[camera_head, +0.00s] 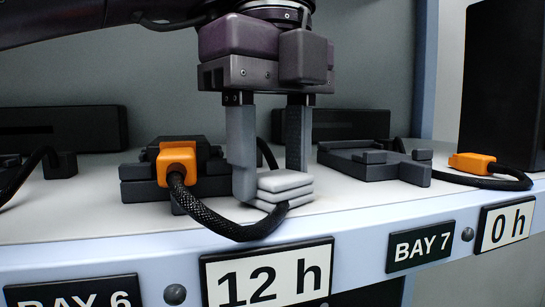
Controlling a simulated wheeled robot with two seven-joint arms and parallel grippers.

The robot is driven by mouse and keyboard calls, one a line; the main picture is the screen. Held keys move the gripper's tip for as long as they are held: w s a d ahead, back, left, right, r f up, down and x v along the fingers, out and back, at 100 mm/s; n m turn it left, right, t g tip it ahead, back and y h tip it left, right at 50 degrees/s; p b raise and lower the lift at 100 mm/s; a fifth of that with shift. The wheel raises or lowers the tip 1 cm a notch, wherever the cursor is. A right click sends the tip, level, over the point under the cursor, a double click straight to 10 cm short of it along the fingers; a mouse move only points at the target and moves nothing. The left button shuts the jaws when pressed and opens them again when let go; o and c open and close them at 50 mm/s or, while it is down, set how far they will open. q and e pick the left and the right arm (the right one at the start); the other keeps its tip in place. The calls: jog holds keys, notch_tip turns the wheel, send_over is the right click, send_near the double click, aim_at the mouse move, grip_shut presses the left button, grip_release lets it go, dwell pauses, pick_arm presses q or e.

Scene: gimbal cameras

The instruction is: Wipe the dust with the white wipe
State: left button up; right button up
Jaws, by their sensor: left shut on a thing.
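The white wipe (285,185), a folded pad in several layers, rests low at the shelf surface near its front edge. My left gripper (272,190) comes down from above, with its two grey fingers on either side of the wipe, and is shut on it. The left finger reaches down beside the wipe; the tip of the right finger is partly hidden behind it. A faint brownish tint on the pale shelf just right of the wipe may be dust, but I cannot tell for sure. My right gripper is not in view.
A dark device with an orange plug (177,162) stands left of the wipe; its black braided cable (225,222) loops over the shelf edge just below the wipe. An empty dark dock (375,162) and another orange plug (471,162) lie right. Bay labels (421,246) line the shelf front (365,232).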

aim_at(341, 193)
pick_arm(q)
jog(key=shift+d, duration=0.1)
